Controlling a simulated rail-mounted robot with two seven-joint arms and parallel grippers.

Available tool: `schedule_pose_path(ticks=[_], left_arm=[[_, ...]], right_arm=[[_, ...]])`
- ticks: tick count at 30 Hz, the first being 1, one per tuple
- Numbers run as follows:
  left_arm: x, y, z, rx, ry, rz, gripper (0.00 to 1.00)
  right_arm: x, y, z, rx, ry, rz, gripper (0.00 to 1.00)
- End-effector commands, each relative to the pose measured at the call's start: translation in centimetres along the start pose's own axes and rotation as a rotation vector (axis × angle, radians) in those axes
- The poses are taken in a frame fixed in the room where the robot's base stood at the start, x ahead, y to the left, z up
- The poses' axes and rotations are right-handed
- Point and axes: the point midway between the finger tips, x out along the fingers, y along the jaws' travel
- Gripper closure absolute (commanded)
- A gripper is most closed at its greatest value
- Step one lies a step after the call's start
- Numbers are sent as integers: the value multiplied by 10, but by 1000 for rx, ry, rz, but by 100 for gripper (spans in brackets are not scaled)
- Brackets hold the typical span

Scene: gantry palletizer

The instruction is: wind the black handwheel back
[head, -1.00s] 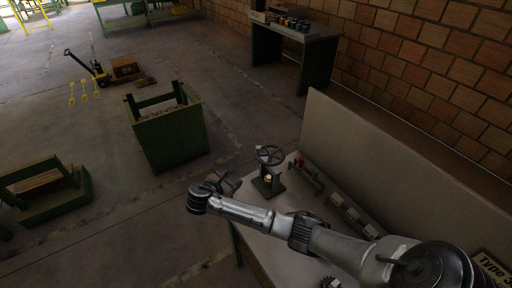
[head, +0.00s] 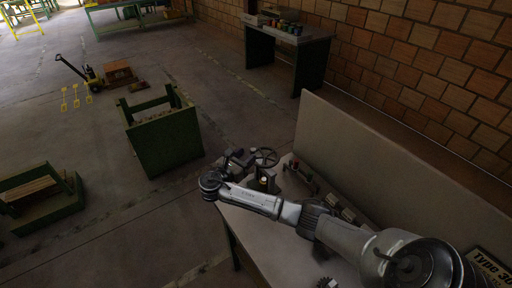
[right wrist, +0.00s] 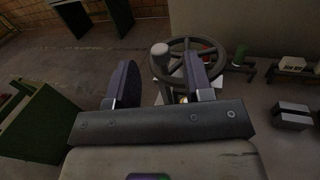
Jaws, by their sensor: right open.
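The black handwheel (head: 266,152) stands on its post at the far left end of the workbench. In the right wrist view the handwheel (right wrist: 207,46) lies just ahead of the fingers, and its pale upright knob (right wrist: 160,50) shows between them. My right gripper (head: 240,157) is at the wheel's left side in the head view. Its two fingers (right wrist: 158,62) are spread apart with nothing gripped. Whether a finger touches the wheel I cannot tell. The right finger covers part of the wheel and its base. My left gripper is not in view.
The workbench (head: 262,233) has a tall back panel (head: 380,165) along its right side.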

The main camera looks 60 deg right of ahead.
Motion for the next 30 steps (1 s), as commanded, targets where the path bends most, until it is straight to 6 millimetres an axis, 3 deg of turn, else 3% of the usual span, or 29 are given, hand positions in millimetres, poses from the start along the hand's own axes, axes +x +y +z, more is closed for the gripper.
schedule_pose_path(ticks=[6,12,26,30], left_arm=[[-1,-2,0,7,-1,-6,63],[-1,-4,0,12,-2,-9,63],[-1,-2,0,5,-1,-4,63],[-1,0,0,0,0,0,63]], right_arm=[[36,-1,0,-1,-2,-2,53],[56,0,0,0,-1,-1,53],[64,0,0,0,0,0,53],[64,0,0,0,0,0,63]])
